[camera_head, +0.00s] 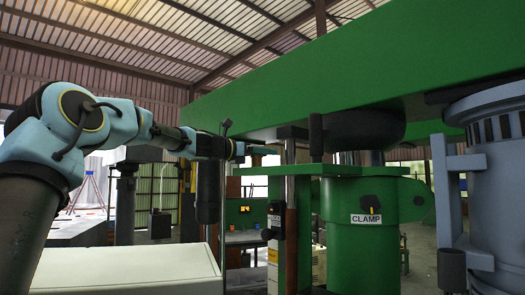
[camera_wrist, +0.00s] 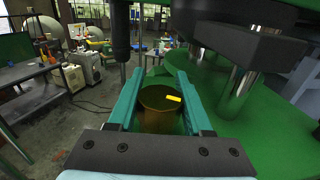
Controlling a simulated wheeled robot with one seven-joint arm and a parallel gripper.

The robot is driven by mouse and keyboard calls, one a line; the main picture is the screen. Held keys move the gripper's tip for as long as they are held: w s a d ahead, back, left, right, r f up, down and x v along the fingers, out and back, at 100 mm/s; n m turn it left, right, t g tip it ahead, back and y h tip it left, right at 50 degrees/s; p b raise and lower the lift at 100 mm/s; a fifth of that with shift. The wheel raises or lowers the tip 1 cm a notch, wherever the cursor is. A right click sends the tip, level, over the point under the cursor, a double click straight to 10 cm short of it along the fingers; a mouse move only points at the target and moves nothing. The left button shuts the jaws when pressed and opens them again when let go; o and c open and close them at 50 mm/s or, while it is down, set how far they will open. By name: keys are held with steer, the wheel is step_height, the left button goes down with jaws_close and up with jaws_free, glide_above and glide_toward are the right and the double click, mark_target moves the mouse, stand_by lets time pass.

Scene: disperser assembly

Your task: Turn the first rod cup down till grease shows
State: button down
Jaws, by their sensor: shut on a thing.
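The rod cup (camera_wrist: 158,118) is a brass-brown round cup with a dark flat top, seen from above in the wrist view. A short yellow mark lies on the right part of its top. My gripper (camera_wrist: 160,76) has its two teal fingers along the cup's left and right sides, shut on it. In the head view my gripper (camera_head: 262,150) is small, under the green beam near an upright rod. The cup cannot be made out there. I cannot make out any grease around the cup; its lower part is hidden.
A large green beam (camera_head: 330,75) hangs overhead. A green column labelled CLAMP (camera_head: 360,255) and a grey-blue cylinder (camera_head: 500,180) stand to the right. In the wrist view a steel rod (camera_wrist: 237,78) and green body are close on the right; open floor (camera_wrist: 65,125) lies left.

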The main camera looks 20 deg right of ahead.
steer(key=m+g, duration=0.1)
steer(key=g, duration=0.1)
steer(key=s+m+g, duration=0.1)
steer(key=m+g, duration=0.1)
steer(key=g, duration=0.1)
steer(key=shift+d, duration=0.1)
steer(key=shift+s+m+g+y, duration=0.15)
steer(key=shift+m+g, duration=0.6)
steer(key=shift+g, duration=0.3)
steer(key=shift+s+m+g+y, duration=0.15)
steer(key=shift+m+g, duration=0.6)
steer(key=shift+g, duration=0.3)
steer(key=shift+c, duration=1.6)
jaws_free()
steer(key=b+v, duration=0.1)
steer(key=v, duration=1)
steer(key=shift+b, duration=0.35)
